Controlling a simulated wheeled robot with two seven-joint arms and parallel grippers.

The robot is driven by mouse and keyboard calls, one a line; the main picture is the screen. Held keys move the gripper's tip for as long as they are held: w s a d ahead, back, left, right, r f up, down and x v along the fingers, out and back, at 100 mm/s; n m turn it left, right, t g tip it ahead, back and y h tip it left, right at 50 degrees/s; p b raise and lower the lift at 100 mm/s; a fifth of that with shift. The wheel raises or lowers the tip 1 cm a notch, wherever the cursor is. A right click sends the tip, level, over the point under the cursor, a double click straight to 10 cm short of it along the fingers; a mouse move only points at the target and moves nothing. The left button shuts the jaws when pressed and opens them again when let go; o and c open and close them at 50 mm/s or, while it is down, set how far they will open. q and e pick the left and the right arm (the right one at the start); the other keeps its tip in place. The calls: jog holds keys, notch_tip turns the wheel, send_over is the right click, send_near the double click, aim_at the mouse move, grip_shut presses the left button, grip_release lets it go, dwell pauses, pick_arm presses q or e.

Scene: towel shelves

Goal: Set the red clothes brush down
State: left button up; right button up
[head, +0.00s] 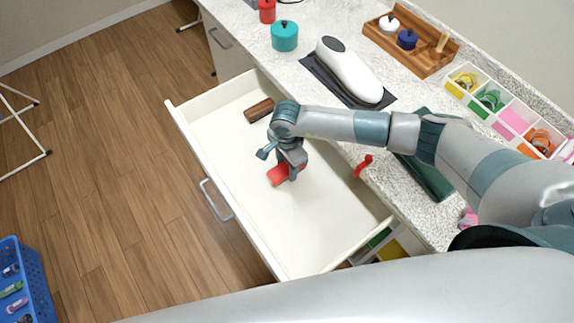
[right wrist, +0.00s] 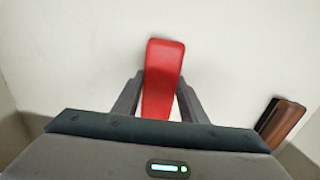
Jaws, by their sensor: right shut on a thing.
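The red clothes brush (head: 279,174) is inside the open white drawer (head: 330,222), over its floor. In the right wrist view the red brush (right wrist: 164,68) points away from me between the two fingers. My right gripper (head: 291,172) is shut on it; the fingertips show on either side of the brush in the right wrist view (right wrist: 160,95). I cannot tell whether the brush touches the drawer floor. My left gripper is not in view.
A brown wooden brush (head: 259,110) lies in the drawer's far corner. It also shows in the right wrist view (right wrist: 281,120). A small red item (head: 363,166) lies at the counter's edge. The drawer's near part is empty.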

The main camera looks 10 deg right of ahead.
aim_at(287, 166)
jog(key=shift+f, duration=0.15)
jog(key=o, duration=1)
jog(key=shift+r+b, duration=0.35)
jog(key=shift+r, duration=0.25)
notch_tip(287, 166, up, 10)
jog(key=b, duration=0.4)
jog(key=shift+f, duration=0.25)
jog(key=shift+r, duration=0.85)
